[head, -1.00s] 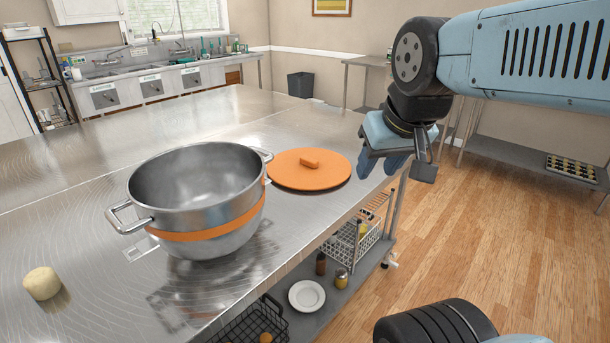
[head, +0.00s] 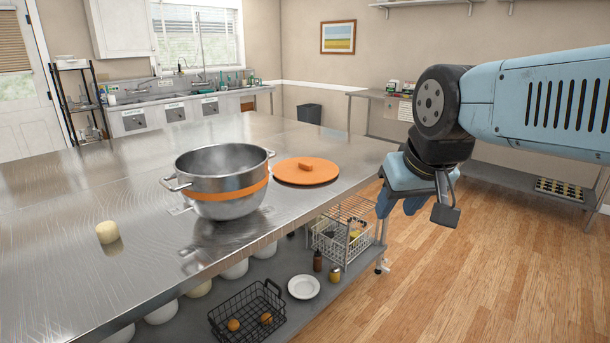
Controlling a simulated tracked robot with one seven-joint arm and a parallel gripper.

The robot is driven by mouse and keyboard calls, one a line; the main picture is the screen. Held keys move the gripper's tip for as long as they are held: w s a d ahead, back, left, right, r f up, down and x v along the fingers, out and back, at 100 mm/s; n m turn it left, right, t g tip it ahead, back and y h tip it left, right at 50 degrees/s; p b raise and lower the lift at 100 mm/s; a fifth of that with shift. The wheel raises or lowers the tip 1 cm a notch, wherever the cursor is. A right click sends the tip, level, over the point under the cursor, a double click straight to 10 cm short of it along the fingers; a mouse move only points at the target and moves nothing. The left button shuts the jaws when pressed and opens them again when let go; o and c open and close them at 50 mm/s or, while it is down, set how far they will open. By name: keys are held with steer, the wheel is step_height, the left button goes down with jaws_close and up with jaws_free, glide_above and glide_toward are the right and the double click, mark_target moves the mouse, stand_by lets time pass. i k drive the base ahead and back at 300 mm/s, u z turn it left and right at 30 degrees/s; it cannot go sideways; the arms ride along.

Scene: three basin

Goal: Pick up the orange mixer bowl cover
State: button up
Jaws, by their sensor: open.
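The orange mixer bowl cover (head: 322,176) lies flat on the steel table, a round disc with a small raised orange handle (head: 306,163) at its middle. It is just right of and behind the steel mixer bowl (head: 228,207), which has an orange band and two side handles. My gripper (head: 398,211) is open and empty. It hangs beyond the table's right edge, to the right of the cover and apart from it, with its fingers pointing down.
The steel table (head: 90,225) has a pale dough ball (head: 107,232) at left. Its lower shelf holds a black wire basket (head: 246,310), a white plate (head: 303,287) and a wire rack (head: 342,240). Wooden floor (head: 480,280) is clear at right.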

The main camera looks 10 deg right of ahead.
mark_target(296, 170)
steer(key=z, duration=0.5)
steer(key=i, duration=1.85)
steer(key=u, duration=0.55)
steer(key=k, duration=0.75)
steer(key=u, duration=0.15)
steer(key=i, duration=0.85)
steer(key=z, duration=0.15)
